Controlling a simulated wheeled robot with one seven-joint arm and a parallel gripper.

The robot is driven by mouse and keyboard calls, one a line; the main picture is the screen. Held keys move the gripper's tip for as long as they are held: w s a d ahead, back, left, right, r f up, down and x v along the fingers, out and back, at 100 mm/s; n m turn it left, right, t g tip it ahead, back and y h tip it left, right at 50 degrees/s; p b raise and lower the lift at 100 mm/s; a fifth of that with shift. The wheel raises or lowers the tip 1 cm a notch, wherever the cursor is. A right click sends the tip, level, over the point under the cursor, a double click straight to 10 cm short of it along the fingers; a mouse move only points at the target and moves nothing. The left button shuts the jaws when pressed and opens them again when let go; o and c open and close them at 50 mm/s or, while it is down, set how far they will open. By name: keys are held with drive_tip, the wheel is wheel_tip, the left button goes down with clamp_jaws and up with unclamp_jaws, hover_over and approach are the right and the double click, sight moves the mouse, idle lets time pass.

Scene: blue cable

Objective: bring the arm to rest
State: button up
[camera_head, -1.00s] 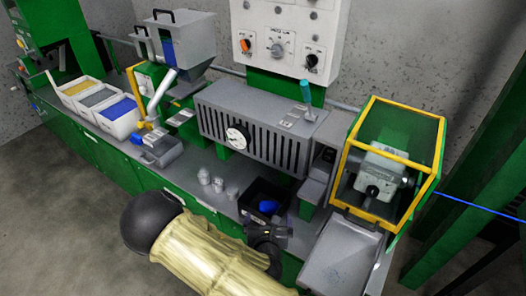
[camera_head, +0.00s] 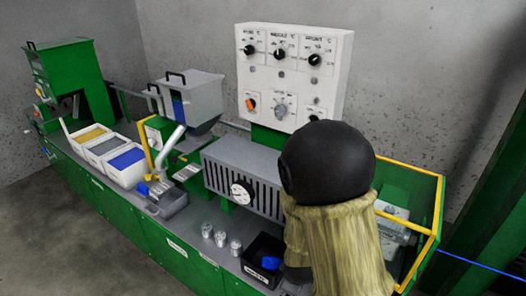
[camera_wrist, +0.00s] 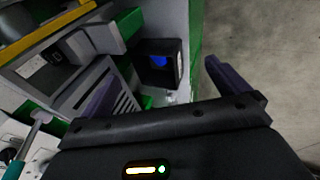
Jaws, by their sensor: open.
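My gripper (camera_wrist: 158,82) shows in the wrist view with its two dark fingers spread wide apart. Nothing is between the fingers. The black bin (camera_wrist: 160,62) with something blue in it lies beyond the fingers on the bench. In the head view, my arm's black joint and beige sleeve stand at the lower right, in front of the grey slotted barrel housing (camera_head: 228,180) and the yellow-framed guard (camera_head: 437,215). They hide most of my gripper there. The black bin also shows in the head view (camera_head: 262,250), left of my arm.
A white panel with knobs (camera_head: 292,75) stands behind the barrel. Three trays of coloured pellets (camera_head: 105,150) and a grey hopper (camera_head: 192,100) are at left. Small metal cups (camera_head: 220,237) stand left of the bin. A blue cable (camera_head: 485,264) runs at right. Floor at lower left is clear.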

drive_tip(key=s+d+r+m+g+p, duration=0.1)
drive_tip(key=s+d+r+m, duration=0.2)
drive_tip(key=r+m, duration=0.3)
drive_tip(key=s+d+r+m+g+p, duration=0.1)
drive_tip(key=s+d+r+m+p, duration=0.1)
drive_tip(key=r+m, duration=0.4)
wheel_tip(320, 180, up, 2)
drive_tip(key=shift+s+d+r+g+y, duration=0.15)
drive_tip(key=shift+s+d+g+y, duration=0.15)
drive_tip(key=shift+s+d, duration=0.65)
drive_tip(key=shift+s+a, duration=0.25)
